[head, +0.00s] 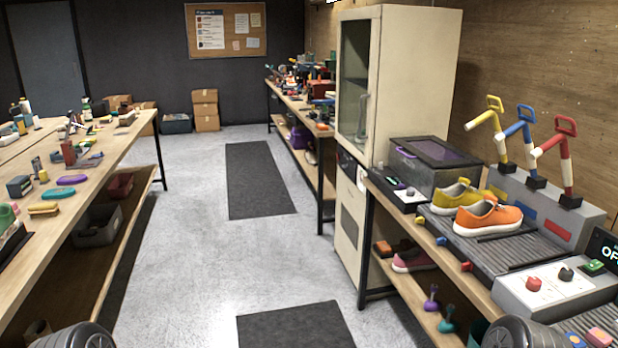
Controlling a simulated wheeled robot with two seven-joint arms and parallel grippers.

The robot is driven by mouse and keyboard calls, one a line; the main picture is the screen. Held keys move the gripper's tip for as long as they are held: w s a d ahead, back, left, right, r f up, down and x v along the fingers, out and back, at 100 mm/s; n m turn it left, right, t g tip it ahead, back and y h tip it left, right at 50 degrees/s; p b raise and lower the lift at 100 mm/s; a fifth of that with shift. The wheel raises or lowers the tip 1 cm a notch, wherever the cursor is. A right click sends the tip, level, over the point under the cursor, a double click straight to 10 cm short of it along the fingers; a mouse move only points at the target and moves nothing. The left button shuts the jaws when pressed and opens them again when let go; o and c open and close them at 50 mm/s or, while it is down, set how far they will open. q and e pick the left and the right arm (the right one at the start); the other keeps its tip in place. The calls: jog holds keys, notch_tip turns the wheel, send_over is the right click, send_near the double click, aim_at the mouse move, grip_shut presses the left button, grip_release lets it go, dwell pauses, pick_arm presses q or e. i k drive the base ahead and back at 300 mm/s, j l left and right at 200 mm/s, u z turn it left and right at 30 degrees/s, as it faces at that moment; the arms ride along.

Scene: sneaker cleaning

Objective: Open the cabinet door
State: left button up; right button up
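A tall cream cabinet (417,75) stands right of the middle against the wooden wall. Its upper glass door (354,75) faces left toward the aisle and looks shut, with a vertical handle (363,117) near its right edge. Below it is a lower cream front (348,215) with a dark panel; whether it is a separate door is hard to tell. Neither of my grippers is in view; only dark rounded parts of my arms show at the bottom edge, far from the cabinet.
A workbench (385,203) with orange and yellow sneakers (488,219) and a dark bin (430,166) stands at right, in front of the cabinet. A long cluttered table (112,150) fills the left. The grey floor aisle (205,240) between them is clear, with flat dark mats (258,180).

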aim_at(373, 13)
jog(key=i+z, duration=0.1)
jog(key=i, duration=0.6)
jog(key=i+j+z, duration=0.1)
jog(key=i, duration=0.6)
jog(key=i+j+z, duration=0.15)
jog(key=i, duration=0.55)
jog(key=i+j+z, duration=0.3)
jog(key=i+z, duration=0.15)
jog(key=i+j+z, duration=0.45)
jog(key=i+j, duration=0.1)
jog(key=i, duration=0.05)
